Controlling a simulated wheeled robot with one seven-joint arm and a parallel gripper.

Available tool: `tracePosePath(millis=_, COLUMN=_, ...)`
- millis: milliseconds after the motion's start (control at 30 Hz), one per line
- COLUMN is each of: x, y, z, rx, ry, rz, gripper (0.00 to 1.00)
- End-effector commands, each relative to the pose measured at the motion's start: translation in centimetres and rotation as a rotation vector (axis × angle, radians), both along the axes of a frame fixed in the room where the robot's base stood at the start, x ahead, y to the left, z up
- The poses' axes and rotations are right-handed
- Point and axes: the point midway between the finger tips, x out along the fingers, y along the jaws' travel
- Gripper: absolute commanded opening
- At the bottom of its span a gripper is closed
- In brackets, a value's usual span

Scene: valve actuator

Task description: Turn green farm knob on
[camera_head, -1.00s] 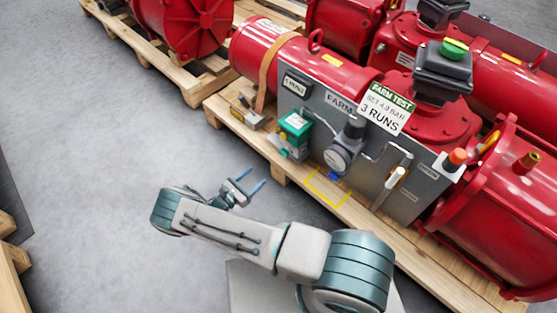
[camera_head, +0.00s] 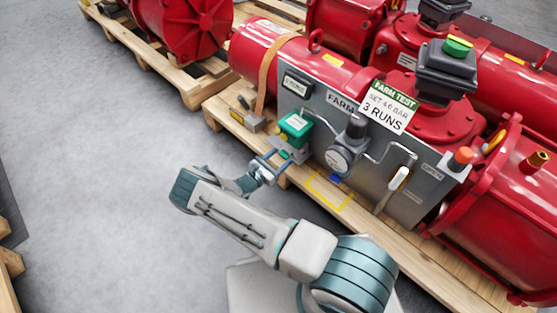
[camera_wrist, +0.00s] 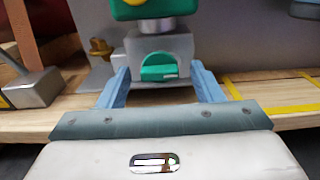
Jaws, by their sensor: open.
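The green knob (camera_wrist: 159,67) sits on the front of a grey valve block (camera_wrist: 190,45) in the wrist view, below a green-topped housing. In the head view the green housing (camera_head: 294,127) is at the left part of the grey FARM panel, and the knob below it is too small to make out clearly. My gripper (camera_wrist: 160,78) is open, with one blue finger on each side of the knob. The fingers appear apart from the knob; exact depth is hard to tell.
The assembly stands on a wooden pallet (camera_head: 370,225) with a yellow outline (camera_head: 330,190). A small metal block (camera_wrist: 35,88) lies left of my gripper. Grey floor (camera_head: 100,150) is clear at left.

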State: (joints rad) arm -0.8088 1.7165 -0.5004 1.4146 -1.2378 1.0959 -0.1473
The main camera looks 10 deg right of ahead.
Motion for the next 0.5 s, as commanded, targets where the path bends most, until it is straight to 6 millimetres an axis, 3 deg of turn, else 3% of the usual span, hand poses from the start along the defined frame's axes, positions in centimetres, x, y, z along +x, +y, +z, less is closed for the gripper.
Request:
tracePosePath(millis=200, x=0.01, y=-0.02, z=0.03, rx=0.000, ry=0.000, rz=0.000, gripper=0.60)
tracePosePath(millis=367, x=-0.01, y=-0.01, z=0.03, rx=0.000, ry=0.000, rz=0.000, gripper=0.15)
tracePosePath(millis=500, x=-0.03, y=-0.01, z=0.01, rx=-0.001, ry=0.000, rz=-0.001, gripper=0.15)
